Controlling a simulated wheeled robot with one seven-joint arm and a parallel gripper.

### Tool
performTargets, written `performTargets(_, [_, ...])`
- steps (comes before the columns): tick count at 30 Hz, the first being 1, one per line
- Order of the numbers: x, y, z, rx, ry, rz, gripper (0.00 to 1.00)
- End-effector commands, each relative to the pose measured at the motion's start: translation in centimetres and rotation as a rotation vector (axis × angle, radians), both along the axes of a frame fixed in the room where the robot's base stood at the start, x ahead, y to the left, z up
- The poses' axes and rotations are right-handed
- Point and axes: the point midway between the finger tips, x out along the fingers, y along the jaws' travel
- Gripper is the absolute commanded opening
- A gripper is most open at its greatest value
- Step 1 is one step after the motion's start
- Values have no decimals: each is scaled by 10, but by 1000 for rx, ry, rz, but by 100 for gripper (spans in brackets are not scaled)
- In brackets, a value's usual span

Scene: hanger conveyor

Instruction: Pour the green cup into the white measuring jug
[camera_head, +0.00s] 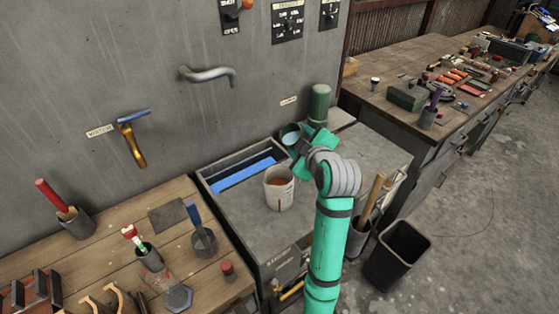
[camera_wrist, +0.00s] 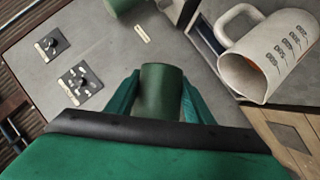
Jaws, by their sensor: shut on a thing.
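The green cup (camera_wrist: 162,92) is between the two fingers of my gripper (camera_wrist: 160,98) in the wrist view. My gripper is shut on it. In the head view, the cup (camera_head: 290,132) shows only in part beside my gripper (camera_head: 299,143), up and to the right of the jug. The cup's contents and exact tilt cannot be told. The white measuring jug (camera_head: 279,192) stands upright on the grey cabinet top, with something orange-brown inside. In the wrist view, the jug (camera_wrist: 268,62) is at the upper right, with its handle and dark markings showing, apart from the cup.
A dark green cylinder (camera_head: 320,102) stands behind my gripper near the wall. A sink-like recess with blue inside (camera_head: 245,173) lies left of the jug. Wooden benches with tools stand at the left (camera_head: 105,254) and right (camera_head: 395,62). A black bin (camera_head: 397,256) is on the floor.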

Motion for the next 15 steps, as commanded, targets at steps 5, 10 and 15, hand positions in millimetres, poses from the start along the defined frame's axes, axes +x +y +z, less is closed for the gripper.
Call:
performTargets(5, [0, 0, 0, -10, -8, 0, 22])
performTargets(10, [0, -1, 0, -86, -61, -2, 22])
performTargets(15, [0, -1, 1, -84, -60, -1, 22])
